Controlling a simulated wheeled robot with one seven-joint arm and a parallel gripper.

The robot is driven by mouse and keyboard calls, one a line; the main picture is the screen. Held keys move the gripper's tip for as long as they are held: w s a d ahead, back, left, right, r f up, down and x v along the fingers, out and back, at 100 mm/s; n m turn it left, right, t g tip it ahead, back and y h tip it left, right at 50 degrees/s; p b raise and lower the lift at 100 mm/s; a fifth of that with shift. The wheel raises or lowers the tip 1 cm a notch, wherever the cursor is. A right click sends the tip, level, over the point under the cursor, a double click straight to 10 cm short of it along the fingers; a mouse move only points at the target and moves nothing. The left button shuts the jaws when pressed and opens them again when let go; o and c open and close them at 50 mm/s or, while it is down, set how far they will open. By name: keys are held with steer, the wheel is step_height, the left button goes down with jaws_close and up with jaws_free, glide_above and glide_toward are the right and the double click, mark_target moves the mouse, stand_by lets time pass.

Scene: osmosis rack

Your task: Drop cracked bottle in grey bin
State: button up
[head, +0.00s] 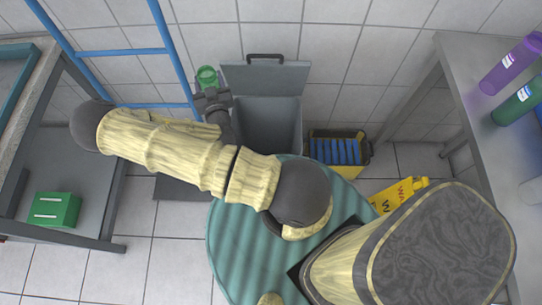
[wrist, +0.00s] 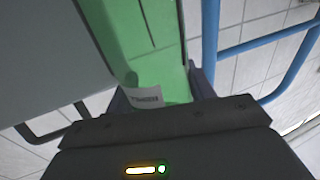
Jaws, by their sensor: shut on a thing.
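A green bottle (head: 207,76) is held in my gripper (head: 211,93), at the back, just left of the grey bin. In the wrist view the bottle (wrist: 140,45) fills the space between my fingers, with a small white label and thin dark lines along its side. My gripper is shut on it. The grey bin (head: 270,115) stands against the tiled wall with its lid (head: 285,76) open and leaning back. The bottle is beside the lid, not over the bin's opening. The bin's floor is partly in shadow.
A blue ladder (head: 125,51) stands left of the bottle. A yellow bucket (head: 345,171) with blue inside is right of the bin, near a yellow floor sign (head: 395,195). A purple bottle (head: 508,66) and another green bottle (head: 519,100) are on the right bench.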

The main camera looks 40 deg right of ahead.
steer(key=s+d+f+m+g+h+b, duration=1)
steer(key=g+b, duration=1.1)
steer(key=b, duration=0.6)
steer(key=s+d+f+m, duration=0.2)
steer(key=d+f+m, duration=0.2)
steer(key=d+m, duration=0.2)
steer(key=shift+d+m+h, duration=0.2)
steer(key=shift+m+h, duration=0.1)
steer(key=shift+s, duration=0.1)
step_height(320, 180, down, 6)
steer(key=b, duration=0.6)
steer(key=shift+b, duration=0.35)
